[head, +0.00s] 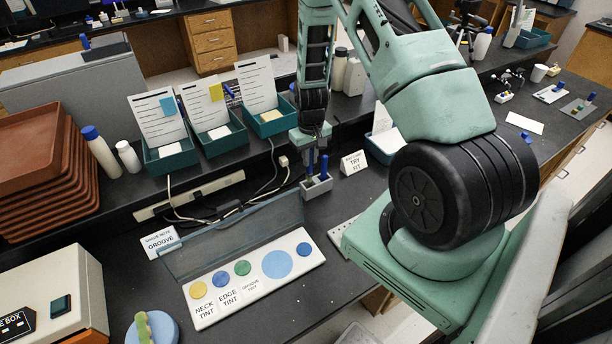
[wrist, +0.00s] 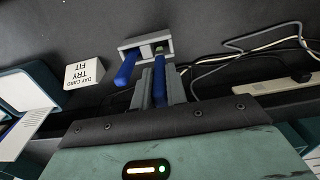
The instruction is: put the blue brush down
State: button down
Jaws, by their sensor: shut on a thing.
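My gripper (head: 309,156) is shut on a blue brush (wrist: 159,75), which points down at the small grey holder (head: 318,188). In the wrist view the brush lies between my two fingers, its far end at one side of the holder (wrist: 133,43). I cannot tell whether its tip is inside the slot or just above it. A second blue brush (head: 324,166) stands in the holder beside my gripper, on the side of the TRY FIT card; it also shows in the wrist view (wrist: 126,68).
The TRY FIT card (head: 353,163) stands right of the holder. A white tint board (head: 230,302) with coloured dots and a clear raised panel (head: 235,237) are at front left. Cables (head: 262,190) run left of the holder. Teal trays (head: 222,142) with papers stand behind.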

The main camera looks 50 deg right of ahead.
aim_at(310, 173)
jog(key=shift+f+p, duration=0.95)
jog(key=shift+f, duration=2.4)
jog(key=shift+f, duration=0.2)
jog(key=c, duration=1.4)
grip_release()
jog(key=shift+r, duration=0.1)
